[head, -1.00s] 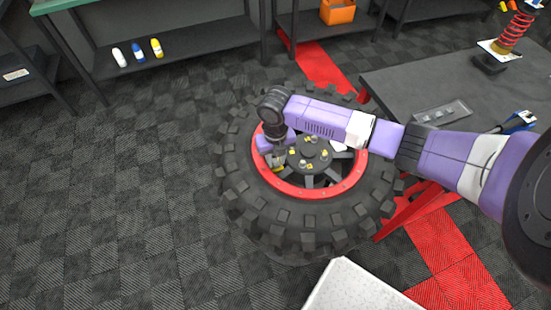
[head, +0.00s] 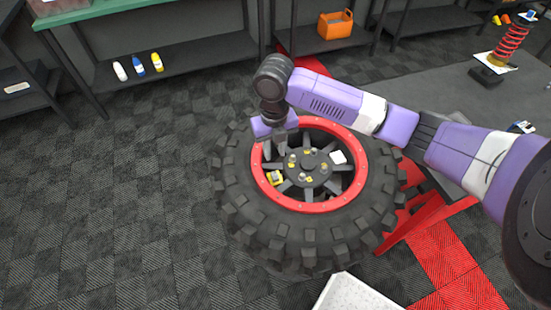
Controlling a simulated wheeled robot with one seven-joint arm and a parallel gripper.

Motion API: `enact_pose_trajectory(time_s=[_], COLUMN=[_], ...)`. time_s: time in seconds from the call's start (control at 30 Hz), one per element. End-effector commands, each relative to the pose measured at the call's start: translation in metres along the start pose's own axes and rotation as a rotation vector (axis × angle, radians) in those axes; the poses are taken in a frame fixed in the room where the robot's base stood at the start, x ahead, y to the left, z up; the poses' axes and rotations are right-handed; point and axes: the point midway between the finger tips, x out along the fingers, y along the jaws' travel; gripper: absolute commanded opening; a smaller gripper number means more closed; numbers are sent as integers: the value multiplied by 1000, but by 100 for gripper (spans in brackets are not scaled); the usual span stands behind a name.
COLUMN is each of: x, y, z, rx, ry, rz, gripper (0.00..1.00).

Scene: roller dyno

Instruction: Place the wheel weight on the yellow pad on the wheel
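The wheel (head: 232,205) lies flat, a black knobby tyre with a red rim ring (head: 318,205) and dark spokes. The yellow pad (head: 270,181) is on the left part of the wheel, inside the ring. A small grey piece that looks like the wheel weight (head: 277,176) sits on the pad, leaving yellow showing around it. My gripper (head: 275,152) is above the left inner side of the ring, pointing down, apart from the pad and behind it in the picture. Its two grey fingers look apart, with nothing visible between them.
A white pad (head: 338,157) lies on the wheel's right inner side. Several small yellow and metal parts surround the hub (head: 308,167). A dark table (head: 440,90) stands right, with a red spring (head: 511,45). A white block (head: 355,295) is in front. The left floor is clear.

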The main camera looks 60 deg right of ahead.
Motion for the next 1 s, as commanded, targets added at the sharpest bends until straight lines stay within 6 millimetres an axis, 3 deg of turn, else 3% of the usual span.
enact_pose_trajectory(time_s=[0.17, 0.27, 0.37, 0.47, 0.5, 0.6, 0.7, 0.83, 1.0], x=[-5, -5, -6, -14, -20, -42, -65, -93, -114], y=[0, 13, 57, 132, 164, 235, 290, 338, 363], z=[0, 0, -3, -9, -13, -27, -43, -66, -96], rx=[0, 8, 42, 124, 171, 309, 462, 682, 998], ry=[-1, -9, -37, -74, -81, -77, -39, 47, 196], rz=[1, 27, 125, 305, 389, 603, 798, 1019, 1238], gripper=[28, 28, 28, 28, 28, 28, 28, 28, 28])
